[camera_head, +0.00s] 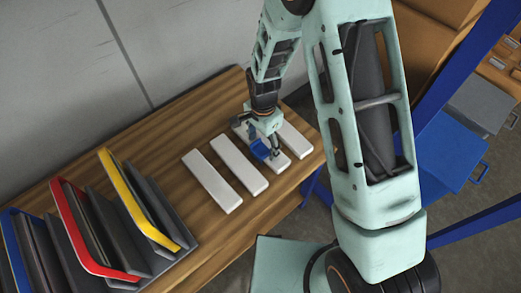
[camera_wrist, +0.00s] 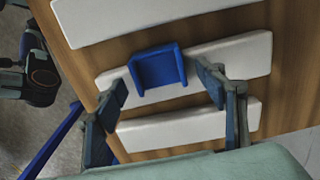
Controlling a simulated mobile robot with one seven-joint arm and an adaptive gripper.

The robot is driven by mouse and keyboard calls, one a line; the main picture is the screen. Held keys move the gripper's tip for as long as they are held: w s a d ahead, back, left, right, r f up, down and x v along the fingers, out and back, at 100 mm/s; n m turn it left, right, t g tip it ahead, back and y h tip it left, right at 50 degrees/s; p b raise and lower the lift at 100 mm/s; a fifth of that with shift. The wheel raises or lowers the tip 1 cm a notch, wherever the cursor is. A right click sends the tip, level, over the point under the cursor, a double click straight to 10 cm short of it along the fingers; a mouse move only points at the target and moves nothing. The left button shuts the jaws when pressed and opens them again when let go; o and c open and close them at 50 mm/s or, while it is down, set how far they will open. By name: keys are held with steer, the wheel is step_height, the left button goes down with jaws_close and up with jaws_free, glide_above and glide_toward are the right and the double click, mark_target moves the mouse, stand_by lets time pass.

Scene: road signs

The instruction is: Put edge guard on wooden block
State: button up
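A blue U-shaped edge guard (camera_wrist: 158,71) sits on a long white block (camera_wrist: 225,58) in the wrist view, over the block's left half. In the head view the guard (camera_head: 260,149) shows as a small blue piece on the third block from the left. My gripper (camera_wrist: 163,80) is open, one finger to each side of the guard, with visible gaps between. In the head view my gripper (camera_head: 264,147) points down just over that block. Whether the fingertips are level with the guard is hard to tell.
More white blocks (camera_head: 212,181) lie side by side on the wooden table (camera_head: 170,115). A dark rack with upright blue, red (camera_head: 78,228) and yellow (camera_head: 125,200) frames stands at the left. A blue box (camera_head: 440,150) is off the table at the right.

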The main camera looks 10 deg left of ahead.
steer(key=c, duration=1.3)
steer(key=shift+r, duration=0.1)
